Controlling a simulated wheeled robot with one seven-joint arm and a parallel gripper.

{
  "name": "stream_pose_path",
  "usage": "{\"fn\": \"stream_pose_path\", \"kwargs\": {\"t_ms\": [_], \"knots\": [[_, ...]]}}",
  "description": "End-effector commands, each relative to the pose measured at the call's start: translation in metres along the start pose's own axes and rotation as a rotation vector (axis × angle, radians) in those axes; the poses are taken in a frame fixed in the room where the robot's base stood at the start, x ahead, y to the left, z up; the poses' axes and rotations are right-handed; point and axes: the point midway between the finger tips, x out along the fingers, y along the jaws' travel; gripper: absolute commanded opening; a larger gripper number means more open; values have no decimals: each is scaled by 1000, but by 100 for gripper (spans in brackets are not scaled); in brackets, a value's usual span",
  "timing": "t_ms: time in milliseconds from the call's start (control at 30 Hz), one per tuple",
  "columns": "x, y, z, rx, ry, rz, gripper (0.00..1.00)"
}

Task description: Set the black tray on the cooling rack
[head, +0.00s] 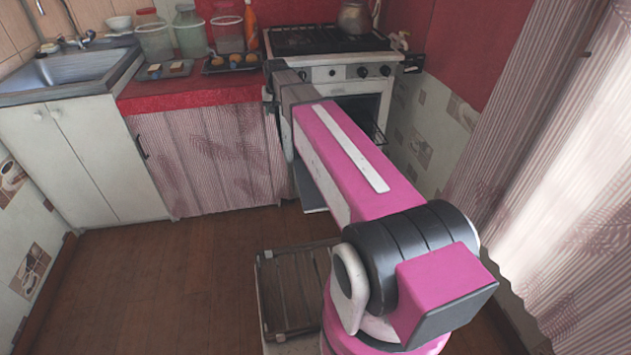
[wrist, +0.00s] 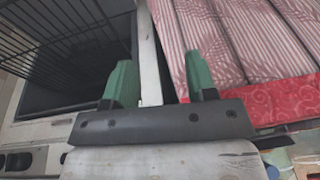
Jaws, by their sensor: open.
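The black tray (head: 231,70) lies on the red counter, left of the stove, in the head view. Several small orange-brown round items sit on it. I cannot make out a separate cooling rack for certain. A dark wire rack (wrist: 52,35) shows at the upper left of the wrist view, by the open oven. My gripper (wrist: 160,82) has two green fingers, set wide apart with nothing held between them. It points toward the pale edge between the oven and the striped curtain. In the head view my gripper is hidden behind my pink arm.
The stove (head: 330,72) has its oven open (head: 362,112) and a pot (head: 354,18) on top. Clear jars (head: 190,35), an orange bottle (head: 250,25) and small items crowd the red counter (head: 180,92). A sink (head: 65,68) is at left. The wooden floor (head: 160,270) is clear at left.

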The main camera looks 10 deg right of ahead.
Motion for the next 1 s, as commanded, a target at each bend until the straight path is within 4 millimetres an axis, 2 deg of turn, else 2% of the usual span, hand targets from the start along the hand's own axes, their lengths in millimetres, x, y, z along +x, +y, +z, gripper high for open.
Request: {"fn": "stream_pose_path", "kwargs": {"t_ms": [33, 200, 300, 400, 500, 600, 700, 1000], "knots": [[13, 18, 40, -3, -25, 11, 52], [49, 62, 131, -23, -96, 38, 52], [63, 84, 184, -35, -137, 50, 52], [72, 102, 230, -46, -174, 60, 52], [77, 113, 263, -56, -201, 66, 52], [80, 120, 283, -60, -218, 69, 52], [81, 123, 290, -63, -224, 70, 52], [82, 123, 290, -64, -225, 70, 52]]}}
